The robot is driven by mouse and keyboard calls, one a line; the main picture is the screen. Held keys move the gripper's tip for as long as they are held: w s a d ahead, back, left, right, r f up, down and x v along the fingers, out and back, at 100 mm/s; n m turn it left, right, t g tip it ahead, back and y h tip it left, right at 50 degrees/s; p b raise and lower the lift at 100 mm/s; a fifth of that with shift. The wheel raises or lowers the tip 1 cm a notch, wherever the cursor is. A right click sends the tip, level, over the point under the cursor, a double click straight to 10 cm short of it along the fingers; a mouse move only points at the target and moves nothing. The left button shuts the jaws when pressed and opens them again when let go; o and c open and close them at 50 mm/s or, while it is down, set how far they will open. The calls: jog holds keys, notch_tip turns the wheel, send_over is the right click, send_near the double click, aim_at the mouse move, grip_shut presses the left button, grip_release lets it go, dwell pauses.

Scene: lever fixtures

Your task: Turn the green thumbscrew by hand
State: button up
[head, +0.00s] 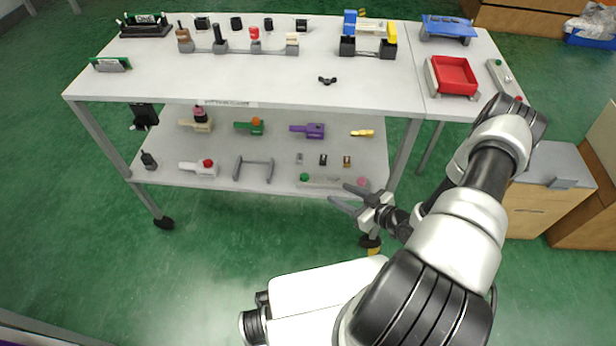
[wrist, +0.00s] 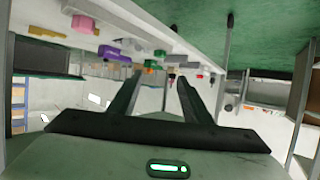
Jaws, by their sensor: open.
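A small round green knob (head: 304,177) sits at the left end of a pale bar on the lower shelf's front edge; it may be the green thumbscrew. A pink knob (head: 361,182) is at the bar's other end. Another small green knob (head: 498,62) shows on a grey bar on the right side table, so I cannot tell which is meant. My gripper (head: 340,193) is open and empty, just in front of the shelf edge, right of the first green knob and close to the pink one. In the wrist view, my two fingers (wrist: 158,90) are apart with nothing between them.
The lower shelf (head: 222,170) also holds a green block with an orange knob (head: 249,126), a purple fixture (head: 308,130) and a grey handle (head: 254,168). The table top (head: 250,80) overhangs it. A cart leg (head: 405,155) stands right of the shelf.

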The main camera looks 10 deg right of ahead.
aim_at(304, 176)
jog(key=b+x, duration=0.4)
jog(key=x, duration=1.3)
jog(key=shift+w, duration=0.25)
jog(key=shift+r, duration=0.1)
jog(key=c, duration=1)
jog(key=shift+c, duration=0.2)
jog(key=shift+s+m+t+h+p, duration=0.1)
jog(key=shift+m+t+h+p, duration=0.2)
jog(key=shift+h+p, duration=0.15)
